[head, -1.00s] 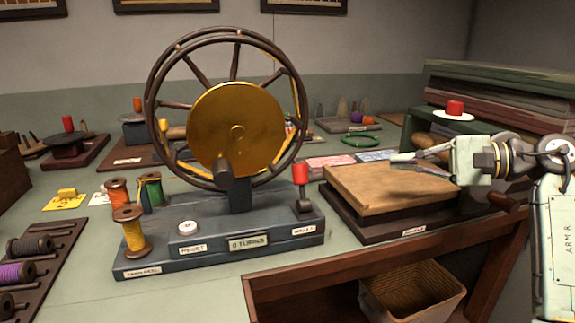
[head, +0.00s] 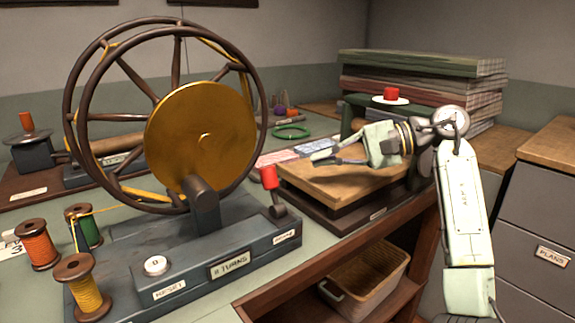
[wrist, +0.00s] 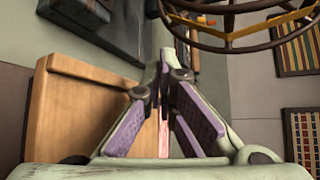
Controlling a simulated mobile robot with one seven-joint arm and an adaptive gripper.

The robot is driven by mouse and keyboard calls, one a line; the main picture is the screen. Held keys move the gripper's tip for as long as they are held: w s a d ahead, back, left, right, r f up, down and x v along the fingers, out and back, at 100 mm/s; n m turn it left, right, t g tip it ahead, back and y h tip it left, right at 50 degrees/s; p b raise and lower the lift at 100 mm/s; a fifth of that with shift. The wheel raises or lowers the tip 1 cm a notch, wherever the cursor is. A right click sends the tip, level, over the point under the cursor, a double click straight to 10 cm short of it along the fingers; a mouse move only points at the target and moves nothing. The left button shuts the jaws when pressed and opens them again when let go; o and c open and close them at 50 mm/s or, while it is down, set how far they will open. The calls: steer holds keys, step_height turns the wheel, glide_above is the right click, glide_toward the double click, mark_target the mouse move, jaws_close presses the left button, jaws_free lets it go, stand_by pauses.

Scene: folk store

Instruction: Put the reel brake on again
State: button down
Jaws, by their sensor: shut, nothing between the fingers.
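The reel brake (head: 270,178) is a short lever with a red knob at the right end of the reel's dark base (head: 115,250). Its knob leans slightly left in the head view. The big spoked reel (head: 72,110) with a gold disc (head: 200,130) stands on the base, and yellow thread shows along it. My gripper (head: 322,158) is shut and empty, right of the brake and apart from it, above a wooden board. In the wrist view its fingertips (wrist: 165,62) meet, and the reel's rim (wrist: 225,35) shows beyond. I cannot make out the brake there.
The wooden board (head: 340,182) lies on a dark stand below my gripper. Spools of orange (head: 37,244), green (head: 84,226) and yellow thread (head: 82,287) stand left. A basket (head: 365,280) sits on the shelf below. Stacked cloth (head: 420,80) and drawers (head: 545,215) are at the right.

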mark_target(273, 191)
steer(key=x, duration=1)
steer(key=s, duration=0.1)
steer(key=s+r+p, duration=0.1)
steer(key=s+d, duration=0.1)
steer(key=shift+s+r+p, duration=0.3)
steer(key=shift+s+r, duration=0.05)
steer(key=shift+s, duration=0.05)
steer(key=shift+f+b, duration=0.1)
steer(key=shift+b, duration=0.45)
steer(key=shift+s+y+b, duration=0.15)
steer(key=shift+y+b, duration=0.15)
steer(key=shift+b, duration=0.1)
